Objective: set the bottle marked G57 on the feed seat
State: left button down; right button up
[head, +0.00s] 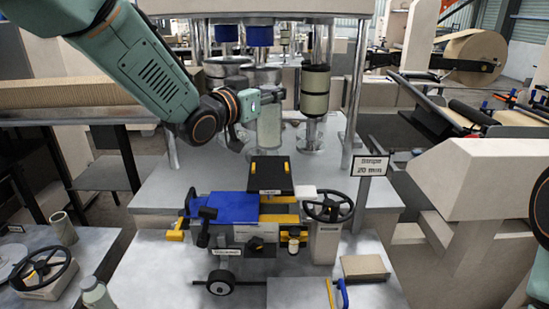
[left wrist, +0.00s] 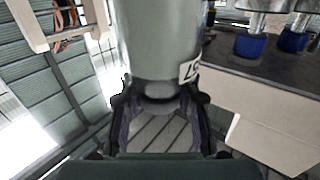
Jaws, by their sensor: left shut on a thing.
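My left gripper (head: 250,106) reaches in from the upper left. It is shut on a grey-green bottle (head: 269,128), held roughly upright above the pale machine bed. In the left wrist view the bottle (left wrist: 158,40) fills the top middle, between the dark fingers (left wrist: 160,100). A white label shows at its right side, mostly turned away, so I cannot read its full marking. Whether the bottle's base touches anything is unclear. I cannot make out for certain which part is the feed seat. My right gripper is not in view.
A steel post with a grey-green, dark-banded cylinder (head: 315,92) stands just right of the bottle. Blue-capped parts (head: 260,33) hang above. A cart with a blue top (head: 232,208) and a black handwheel (head: 328,206) stand in front. A sign (head: 371,165) stands at right.

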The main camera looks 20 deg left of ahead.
aim_at(274, 128)
pick_arm(q)
jog(key=f, duration=0.7)
jog(key=shift+w+a+f+p, duration=0.1)
jog(key=shift+w+f+p, duration=0.15)
jog(key=shift+w+p, duration=0.15)
jog(key=shift+s+f, duration=0.2)
jog(key=shift+f, duration=0.15)
jog(key=shift+s+f, duration=0.1)
jog(key=shift+d, duration=0.3)
jog(key=shift+w+f, duration=0.2)
jog(key=shift+f, duration=0.05)
jog(key=c, duration=1.5)
grip_release()
jog(key=shift+a, duration=0.1)
jog(key=o, duration=0.4)
jog(key=shift+s+a, duration=0.1)
jog(key=shift+s, duration=0.1)
jog(key=shift+o, duration=0.7)
jog(key=shift+r, duration=0.1)
jog(key=shift+d, duration=0.2)
